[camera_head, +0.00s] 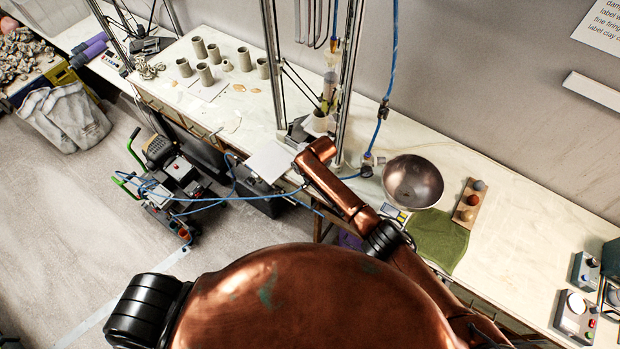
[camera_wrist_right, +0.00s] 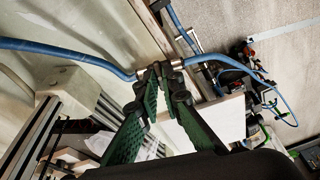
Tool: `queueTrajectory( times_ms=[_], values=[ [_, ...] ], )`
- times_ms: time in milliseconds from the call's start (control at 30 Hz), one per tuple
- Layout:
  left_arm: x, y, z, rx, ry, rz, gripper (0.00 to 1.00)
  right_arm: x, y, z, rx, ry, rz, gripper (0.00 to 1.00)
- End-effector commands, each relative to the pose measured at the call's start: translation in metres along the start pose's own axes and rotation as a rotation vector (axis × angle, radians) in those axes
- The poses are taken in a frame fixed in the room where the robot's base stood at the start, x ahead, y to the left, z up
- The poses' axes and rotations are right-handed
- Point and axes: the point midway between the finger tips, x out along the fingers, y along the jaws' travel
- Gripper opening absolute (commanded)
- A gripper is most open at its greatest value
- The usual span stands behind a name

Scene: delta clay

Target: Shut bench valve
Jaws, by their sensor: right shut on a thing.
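In the right wrist view, the fingers of my right gripper (camera_wrist_right: 161,77) close together at a small dark valve fitting (camera_wrist_right: 175,64) in line with a blue hose (camera_wrist_right: 75,49). The hose runs out on both sides of the fingertips. The fingers cover most of the fitting, so its handle and setting cannot be told. In the head view, the blue hose (camera_head: 391,75) comes down to a small fitting (camera_head: 367,161) on the bench, then passes by my copper arm towards the floor. My right gripper's fingertips are not clear there. My left gripper is not in view.
The bench (camera_head: 455,155) holds a metal bowl (camera_head: 413,182), a green cloth (camera_head: 437,240), a wooden strip with balls (camera_head: 469,201) and several clay cylinders (camera_head: 199,50). A metal frame (camera_head: 346,80) stands close to my arm. A hosed machine (camera_head: 178,172) stands on the floor.

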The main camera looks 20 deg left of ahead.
Motion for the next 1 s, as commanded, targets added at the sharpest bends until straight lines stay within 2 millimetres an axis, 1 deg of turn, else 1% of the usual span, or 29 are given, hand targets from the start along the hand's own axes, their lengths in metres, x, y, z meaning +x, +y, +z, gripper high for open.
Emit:
queueTrajectory(
  times_ms=[267,300,533,833,933,1000],
  values=[
    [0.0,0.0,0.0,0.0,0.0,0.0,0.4,-0.001,0.0,-0.001,-0.001,0.003,0.0,0.0],
    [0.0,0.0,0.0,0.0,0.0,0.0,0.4,-0.001,0.0,-0.001,-0.001,0.003,0.0,0.09],
    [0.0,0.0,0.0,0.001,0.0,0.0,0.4,0.0,0.0,-0.001,-0.001,0.002,0.0,0.24],
    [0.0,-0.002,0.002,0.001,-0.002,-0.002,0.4,-0.002,0.0,-0.001,-0.001,0.002,-0.001,0.24],
    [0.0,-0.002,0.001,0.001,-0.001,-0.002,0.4,-0.007,0.0,-0.001,-0.002,0.002,-0.002,0.24],
    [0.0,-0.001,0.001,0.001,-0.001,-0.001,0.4,-0.015,-0.001,-0.002,-0.002,0.004,-0.003,0.24]
  ],
)
